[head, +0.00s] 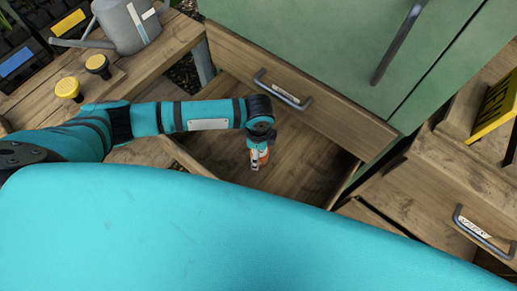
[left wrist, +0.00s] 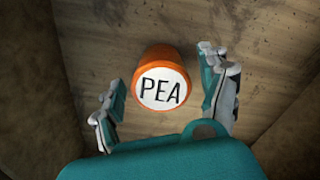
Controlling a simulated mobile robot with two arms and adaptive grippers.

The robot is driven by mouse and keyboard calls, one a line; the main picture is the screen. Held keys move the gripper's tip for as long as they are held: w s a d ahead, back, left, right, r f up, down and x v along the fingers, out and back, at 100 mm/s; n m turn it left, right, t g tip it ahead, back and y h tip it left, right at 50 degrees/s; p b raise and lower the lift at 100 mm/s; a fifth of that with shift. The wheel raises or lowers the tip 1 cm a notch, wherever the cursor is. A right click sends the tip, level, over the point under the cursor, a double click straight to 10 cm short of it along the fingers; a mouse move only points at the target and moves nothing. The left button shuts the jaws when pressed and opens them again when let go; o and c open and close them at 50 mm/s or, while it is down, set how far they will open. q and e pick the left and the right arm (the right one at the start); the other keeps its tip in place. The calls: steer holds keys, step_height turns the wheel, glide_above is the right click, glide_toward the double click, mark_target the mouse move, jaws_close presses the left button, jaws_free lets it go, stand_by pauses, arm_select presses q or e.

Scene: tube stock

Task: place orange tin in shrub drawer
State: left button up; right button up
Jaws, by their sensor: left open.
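The orange tin (left wrist: 142,66) has a white end marked "PEA". It rests on the wooden floor of an open drawer (head: 315,160), and only a bit of its orange shows in the head view (head: 264,157). My left gripper (head: 256,163) reaches down into this drawer over the tin. In the left wrist view its fingers (left wrist: 164,92) are open on either side of the tin, with a gap at each side. The open drawer's near end is hidden behind my teal body, so its label is not seen. My right gripper is not in view.
A shut drawer front with a labelled handle (head: 283,90) is under the green cabinet (head: 320,40). Another labelled drawer (head: 440,205) is at the right, below a yellow sign (head: 494,106). A grey watering can (head: 125,25) and two knobbed items (head: 68,88) stand on the left bench.

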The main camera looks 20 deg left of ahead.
arm_select(q)
step_height(320, 180, up, 12)
steer(key=p, duration=0.1)
steer(key=shift+r+p, duration=0.15)
steer(key=shift+p, duration=0.15)
stand_by(0.3)
